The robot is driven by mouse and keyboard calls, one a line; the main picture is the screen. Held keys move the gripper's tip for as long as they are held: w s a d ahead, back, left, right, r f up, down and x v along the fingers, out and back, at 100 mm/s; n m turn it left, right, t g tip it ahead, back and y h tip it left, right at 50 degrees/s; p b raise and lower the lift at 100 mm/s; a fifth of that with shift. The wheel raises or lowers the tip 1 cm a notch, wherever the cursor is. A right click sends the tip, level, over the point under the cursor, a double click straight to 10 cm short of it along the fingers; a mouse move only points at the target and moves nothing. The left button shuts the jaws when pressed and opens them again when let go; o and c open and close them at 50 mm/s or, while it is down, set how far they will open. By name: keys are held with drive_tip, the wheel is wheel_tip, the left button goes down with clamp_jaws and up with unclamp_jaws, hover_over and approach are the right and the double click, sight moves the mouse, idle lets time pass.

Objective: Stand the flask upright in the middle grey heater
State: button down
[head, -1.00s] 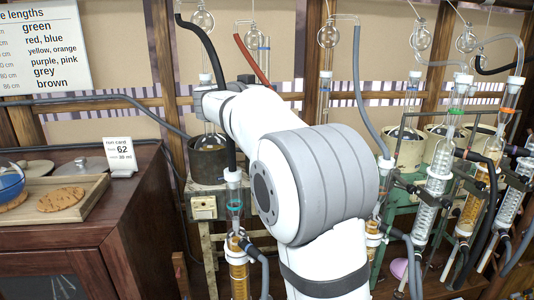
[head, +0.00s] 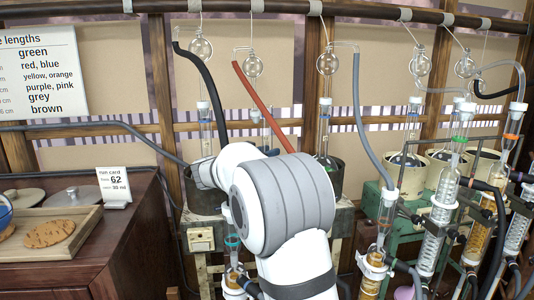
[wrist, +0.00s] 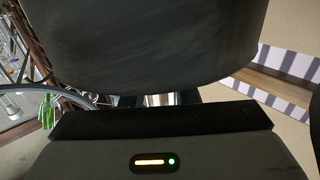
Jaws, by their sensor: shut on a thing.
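My gripper (wrist: 158,98) shows in the wrist view by its dark body, shut on what I take to be the flask; only a thin shiny strip shows between the jaws. A dark grey rounded wall, probably a heater (wrist: 150,45), fills the view just beyond it. In the head view my arm hides the gripper, the held flask's body and the middle heater. Some glass (head: 255,116) shows above the arm there, but I cannot tell whether it is the flask. The left grey heater (head: 204,203) and the right grey heater (head: 337,180) each have a glass neck above them.
A black hose (head: 205,65), a red hose (head: 262,105) and a grey hose (head: 365,125) hang around the heaters. Glass condensers (head: 440,210) crowd the right. A wooden cabinet (head: 130,240) with a cookie tray (head: 85,235) stands at the left.

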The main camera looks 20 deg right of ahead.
drive_tip(key=shift+f, duration=0.1)
drive_tip(key=shift+f, duration=0.2)
drive_tip(key=c, duration=1.1)
unclamp_jaws()
